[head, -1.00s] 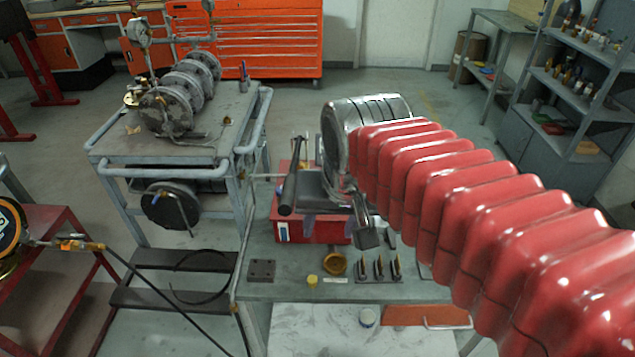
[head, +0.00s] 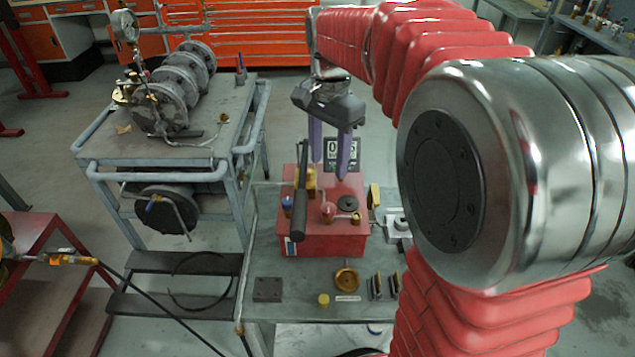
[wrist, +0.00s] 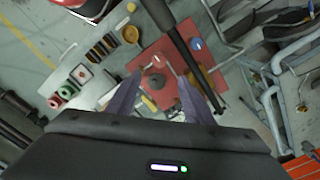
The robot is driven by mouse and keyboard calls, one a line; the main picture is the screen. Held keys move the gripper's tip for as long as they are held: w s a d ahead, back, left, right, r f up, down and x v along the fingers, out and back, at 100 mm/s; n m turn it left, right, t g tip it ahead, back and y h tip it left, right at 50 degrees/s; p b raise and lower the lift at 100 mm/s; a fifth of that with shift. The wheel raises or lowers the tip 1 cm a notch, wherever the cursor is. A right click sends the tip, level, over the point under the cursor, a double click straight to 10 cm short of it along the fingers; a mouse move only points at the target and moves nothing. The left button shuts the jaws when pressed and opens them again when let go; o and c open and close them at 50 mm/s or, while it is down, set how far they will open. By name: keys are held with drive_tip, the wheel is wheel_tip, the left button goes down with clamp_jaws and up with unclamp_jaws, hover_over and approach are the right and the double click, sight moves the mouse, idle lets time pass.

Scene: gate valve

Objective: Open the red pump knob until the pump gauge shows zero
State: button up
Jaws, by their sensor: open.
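The red pump box (head: 325,240) sits on the grey bench, with a small red knob (head: 328,209) on its top. The red knob also shows in the wrist view (wrist: 158,60), between the finger lines. A blue knob (head: 287,202) is at its left and a black round cap (head: 348,202) at its right. My gripper (head: 329,171) points down with two purple fingers apart and nothing between them, above the red knob and not touching it. A dark display panel (head: 328,150), perhaps the gauge, stands behind the fingers. They partly cover its digits, so I cannot read it.
A black pump lever (head: 301,205) stands upright just left of the red knob. Small parts, including a brass ring (head: 346,279), lie on the bench in front. A grey cart (head: 150,170) with flanged pipework stands at left. My arm blocks the right side.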

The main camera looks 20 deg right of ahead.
sight(328, 207)
drive_tip(key=shift+d, duration=0.15)
drive_tip(key=shift+f, duration=0.1)
wheel_tip(328, 207, down, 14)
drive_tip(key=shift+r, duration=0.2)
idle(0.6)
drive_tip(key=c, duration=1)
drive_tip(key=shift+c, duration=0.2)
